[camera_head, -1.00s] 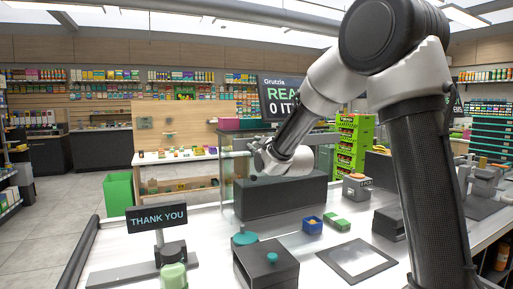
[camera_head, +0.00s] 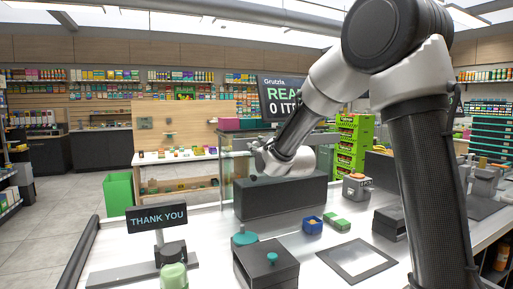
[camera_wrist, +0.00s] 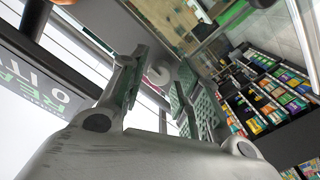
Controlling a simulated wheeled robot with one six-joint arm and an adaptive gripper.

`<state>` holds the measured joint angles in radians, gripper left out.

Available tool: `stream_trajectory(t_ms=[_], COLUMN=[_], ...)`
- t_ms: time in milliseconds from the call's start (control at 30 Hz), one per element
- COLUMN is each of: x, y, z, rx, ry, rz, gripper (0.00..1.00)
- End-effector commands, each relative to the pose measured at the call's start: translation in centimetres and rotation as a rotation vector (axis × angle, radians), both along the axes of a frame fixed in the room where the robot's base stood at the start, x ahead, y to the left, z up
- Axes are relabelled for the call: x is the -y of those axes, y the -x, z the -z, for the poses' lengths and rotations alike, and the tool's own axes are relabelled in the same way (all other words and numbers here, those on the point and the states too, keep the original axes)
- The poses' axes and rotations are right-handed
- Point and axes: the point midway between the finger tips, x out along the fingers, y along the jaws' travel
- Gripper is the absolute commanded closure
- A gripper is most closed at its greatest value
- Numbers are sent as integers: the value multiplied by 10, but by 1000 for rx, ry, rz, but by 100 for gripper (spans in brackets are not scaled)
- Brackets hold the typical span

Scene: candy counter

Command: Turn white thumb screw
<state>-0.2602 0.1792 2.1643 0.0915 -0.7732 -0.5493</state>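A small round white knob (camera_wrist: 158,76), which looks like the white thumb screw, sits on a grey surface in the wrist view. It shows between the fingers of my gripper (camera_wrist: 163,66), beyond or level with their tips; I cannot tell whether they touch it. The fingers are spread apart with a gap between them. In the head view my gripper is small and partly hidden by my wrist, near the glass-sided stand above the dark box. I cannot make out the white knob in that view.
A dark box (camera_head: 283,198) stands on the white counter below my wrist. A sign screen (camera_head: 281,98) is behind my arm. A THANK YOU sign (camera_head: 157,216), a black box with a teal knob (camera_head: 265,265) and a blue tub (camera_head: 312,225) stand nearer.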

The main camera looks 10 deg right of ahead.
Motion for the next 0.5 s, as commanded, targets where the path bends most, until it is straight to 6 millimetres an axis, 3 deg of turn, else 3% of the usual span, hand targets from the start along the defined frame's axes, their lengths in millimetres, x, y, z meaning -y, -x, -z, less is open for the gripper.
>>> stream_trajectory(t_ms=[500], x=[8], y=[41], z=[-1], rx=[1], ry=[0], rz=[0], gripper=[67])
